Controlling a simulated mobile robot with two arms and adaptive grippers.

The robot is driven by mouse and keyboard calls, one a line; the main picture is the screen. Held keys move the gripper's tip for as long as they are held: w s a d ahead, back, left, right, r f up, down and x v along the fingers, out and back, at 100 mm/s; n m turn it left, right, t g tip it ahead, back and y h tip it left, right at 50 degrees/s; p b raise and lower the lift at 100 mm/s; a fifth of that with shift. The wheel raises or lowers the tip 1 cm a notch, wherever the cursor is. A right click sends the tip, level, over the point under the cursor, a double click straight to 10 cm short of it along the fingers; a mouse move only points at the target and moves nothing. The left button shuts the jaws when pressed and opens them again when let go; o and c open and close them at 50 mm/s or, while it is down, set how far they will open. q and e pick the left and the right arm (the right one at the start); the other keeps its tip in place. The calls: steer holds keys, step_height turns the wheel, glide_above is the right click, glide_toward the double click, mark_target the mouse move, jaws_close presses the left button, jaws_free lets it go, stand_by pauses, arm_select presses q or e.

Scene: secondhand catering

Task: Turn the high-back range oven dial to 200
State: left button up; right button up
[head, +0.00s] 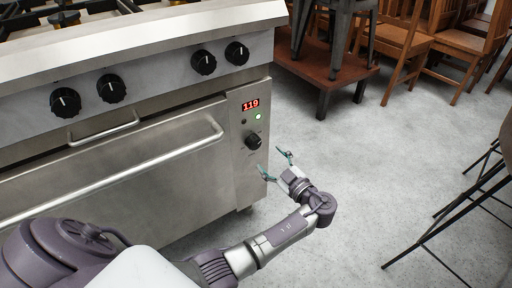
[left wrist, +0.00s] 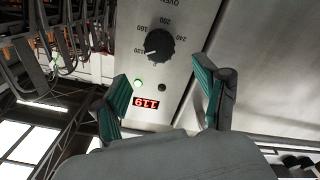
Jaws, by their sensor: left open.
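The oven dial (head: 253,141) is a black round knob on the steel panel at the range's right end, below a red display (head: 250,105) reading 119. In the left wrist view the dial (left wrist: 160,45) shows upside down with marks 120, 160, 200 and 240 around it; its pointer is near 120. My left gripper (head: 275,163) is open and empty, just right of and below the dial in the head view, apart from it. In the left wrist view, the gripper's green-padded fingers (left wrist: 163,75) are spread on either side below the dial. My right gripper is not in view.
The range (head: 130,140) has a long oven door handle (head: 130,172) and several black burner knobs (head: 203,62) above. A green lamp (head: 258,116) glows by the display. Chairs (head: 400,45) stand at the back right; stool legs (head: 450,220) are at right. Floor between is clear.

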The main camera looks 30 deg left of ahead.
mark_target(256, 145)
arm_select(q)
steer(key=b+x, duration=0.1)
steer(key=x, duration=0.7)
steer(key=shift+w+a+f, duration=0.1)
steer(key=shift+w+a, duration=0.05)
steer(key=shift+a, duration=0.15)
steer(key=c, duration=1.2)
steer(key=shift+o, duration=0.2)
